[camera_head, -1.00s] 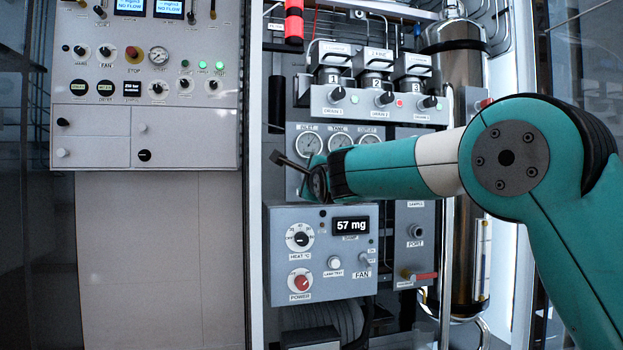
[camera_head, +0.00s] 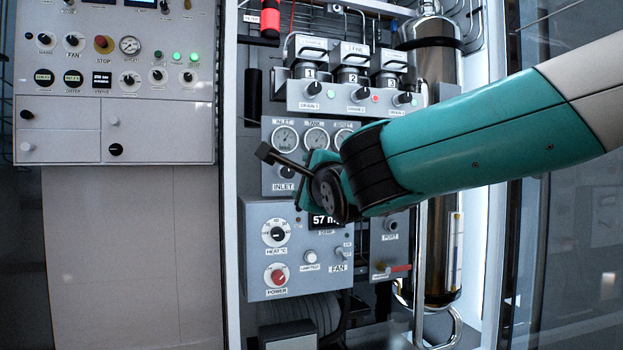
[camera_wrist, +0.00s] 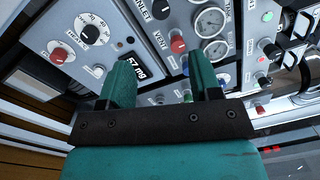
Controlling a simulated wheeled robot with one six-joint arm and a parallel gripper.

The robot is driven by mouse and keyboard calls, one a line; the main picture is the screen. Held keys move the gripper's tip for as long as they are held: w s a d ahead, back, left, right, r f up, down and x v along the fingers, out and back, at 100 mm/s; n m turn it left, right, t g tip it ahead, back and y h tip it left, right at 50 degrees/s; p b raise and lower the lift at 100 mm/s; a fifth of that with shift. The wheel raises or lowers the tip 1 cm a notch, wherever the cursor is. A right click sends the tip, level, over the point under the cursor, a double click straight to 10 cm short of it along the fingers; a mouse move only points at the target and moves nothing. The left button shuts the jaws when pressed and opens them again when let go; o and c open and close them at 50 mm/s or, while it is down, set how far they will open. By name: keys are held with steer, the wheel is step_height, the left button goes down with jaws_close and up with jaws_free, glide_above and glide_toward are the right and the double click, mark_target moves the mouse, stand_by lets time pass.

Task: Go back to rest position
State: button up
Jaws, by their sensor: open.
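My gripper (camera_wrist: 162,82) shows in the wrist view as two teal fingers standing apart, with nothing between them. In the head view my arm reaches in from the right, and its wrist end is in front of the panel. The gripper (camera_head: 285,165) there is partly hidden by my wrist and sits over the gauge panel's lower edge. It looks clear of the knobs, though the gap to the panel is hard to judge.
The grey heater box (camera_head: 256,222) has a heat dial (camera_head: 276,233), a red power knob (camera_head: 277,275) and a display (camera_wrist: 137,66) reading 57 mg. Three gauges (camera_head: 285,138), drain valves (camera_head: 313,89) and a steel cylinder (camera_head: 437,75) are close by. The left control panel (camera_head: 60,115) stands apart.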

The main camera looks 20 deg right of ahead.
steer(key=shift+s+f, duration=0.1)
steer(key=shift+s, duration=0.55)
steer(key=s+a+f+n+g+y+p, duration=0.1)
steer(key=s+a+f+n+g+y, duration=0.1)
steer(key=s+f+n+g, duration=0.45)
steer(key=s+a+f+n+g+y, duration=0.1)
steer(key=s+f+n+g, duration=0.25)
steer(key=f+n, duration=0.45)
steer(key=s+a+f+n+g+y+p, duration=0.1)
steer(key=s+f+n+g, duration=0.3)
steer(key=s+n, duration=0.45)
steer(key=s+f+n+g, duration=0.4)
steer(key=s+n, duration=0.1)
steer(key=s, duration=0.7)
step_height(320, 180, up, 38)
steer(key=p, duration=3.8)
steer(key=shift+f+g, duration=0.2)
steer(key=shift+g, duration=0.1)
